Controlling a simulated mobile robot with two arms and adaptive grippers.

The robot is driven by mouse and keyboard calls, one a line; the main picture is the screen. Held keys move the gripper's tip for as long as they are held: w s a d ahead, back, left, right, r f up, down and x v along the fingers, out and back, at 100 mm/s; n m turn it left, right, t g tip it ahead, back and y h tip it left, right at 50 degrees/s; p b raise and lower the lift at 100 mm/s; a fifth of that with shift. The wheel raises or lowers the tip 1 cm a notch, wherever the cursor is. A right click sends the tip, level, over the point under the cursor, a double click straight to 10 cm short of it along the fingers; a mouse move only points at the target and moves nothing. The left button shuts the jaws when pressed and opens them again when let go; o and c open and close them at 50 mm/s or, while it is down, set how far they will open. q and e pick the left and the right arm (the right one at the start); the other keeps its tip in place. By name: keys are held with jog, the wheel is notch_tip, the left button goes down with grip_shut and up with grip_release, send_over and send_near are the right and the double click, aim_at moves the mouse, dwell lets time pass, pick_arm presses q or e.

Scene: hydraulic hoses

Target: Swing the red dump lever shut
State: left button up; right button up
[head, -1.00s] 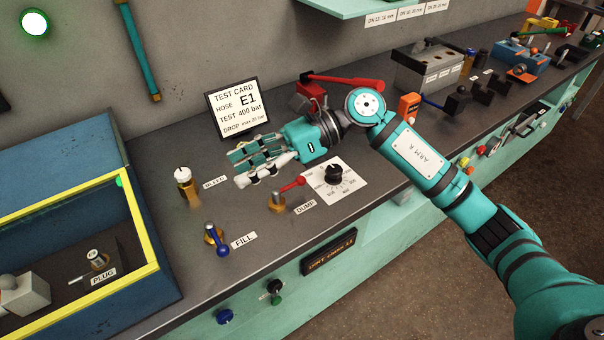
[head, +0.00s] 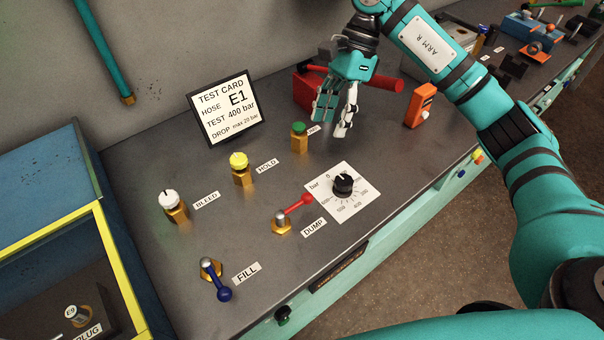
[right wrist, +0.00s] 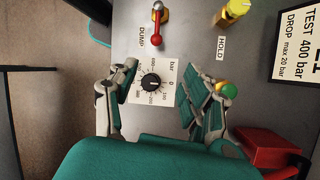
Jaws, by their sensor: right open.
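The red dump lever (head: 294,206) is a short red handle on a brass valve with a silver cap, beside the DUMP label (head: 313,227). In the head view its red tip points up and to the right, toward the pressure dial. It also shows at the top of the right wrist view (right wrist: 158,22). My right gripper (head: 332,122) is open and empty above the bench, beyond the dial and away from the lever. In the right wrist view its fingers (right wrist: 155,95) are spread on either side of the dial. My left gripper is not in view.
The black dial (head: 343,184) sits right of the lever. The blue FILL lever (head: 216,280), white BLEED knob (head: 170,199), yellow HOLD knob (head: 239,161) and green knob (head: 298,130) stand around. A test card (head: 224,107) leans behind. A red-handled tool (head: 384,83) lies by the gripper.

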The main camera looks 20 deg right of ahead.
jog(key=p, duration=0.2)
send_near(308, 193)
jog(key=p+x, duration=0.2)
jog(key=x, duration=0.6)
jog(key=shift+s+a+f, duration=0.15)
jog(key=shift+s+f, duration=0.05)
jog(key=shift+f, duration=0.15)
jog(key=shift+a+f, duration=0.15)
jog(key=shift+f, duration=0.25)
jog(key=shift+s, duration=0.1)
jog(key=c, duration=0.9)
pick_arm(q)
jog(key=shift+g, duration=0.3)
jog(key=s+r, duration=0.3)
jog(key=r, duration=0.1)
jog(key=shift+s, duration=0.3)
pick_arm(e)
grip_shut()
